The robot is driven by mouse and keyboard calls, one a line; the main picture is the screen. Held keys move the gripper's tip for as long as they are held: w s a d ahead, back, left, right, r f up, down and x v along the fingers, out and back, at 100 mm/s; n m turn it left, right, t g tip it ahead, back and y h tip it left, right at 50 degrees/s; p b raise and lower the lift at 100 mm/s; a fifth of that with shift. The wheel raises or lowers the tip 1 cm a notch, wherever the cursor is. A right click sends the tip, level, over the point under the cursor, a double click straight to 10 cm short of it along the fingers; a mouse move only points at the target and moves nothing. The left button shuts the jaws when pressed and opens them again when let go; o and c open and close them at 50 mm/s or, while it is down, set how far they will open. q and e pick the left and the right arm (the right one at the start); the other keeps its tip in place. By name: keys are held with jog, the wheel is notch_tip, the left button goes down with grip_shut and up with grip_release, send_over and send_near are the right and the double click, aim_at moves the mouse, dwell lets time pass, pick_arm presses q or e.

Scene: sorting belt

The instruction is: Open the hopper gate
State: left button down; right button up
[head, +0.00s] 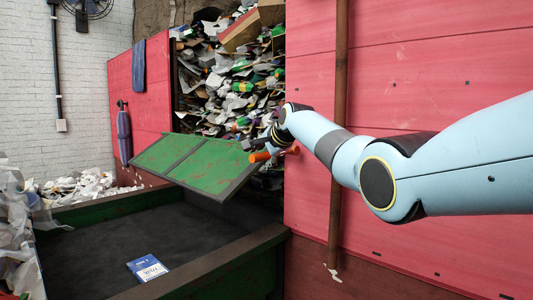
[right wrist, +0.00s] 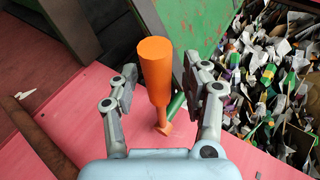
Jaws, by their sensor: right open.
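The hopper gate, a green two-panel plate with a dark frame (head: 195,163), stands slanted in the opening between the red walls, its lower edge out over the dark belt bed. An orange handle (head: 259,156) shows near its right end, partly hidden by my right gripper (head: 272,140). In the right wrist view the orange handle (right wrist: 154,62) stands between the two open fingers of the gripper (right wrist: 160,80), with a gap on each side. A green piece of the gate (right wrist: 190,28) shows behind it. My left gripper is not in view.
Mixed waste (head: 235,85) is heaped behind the gate. The red wall (head: 430,70) with a brown vertical pipe (head: 337,225) runs close beside my right arm. The dark belt bed (head: 130,240) holds a blue-and-white packet (head: 147,268). White scraps (head: 85,187) lie at the left.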

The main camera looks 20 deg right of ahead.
jog(key=v, duration=1.2)
jog(key=shift+w, duration=0.1)
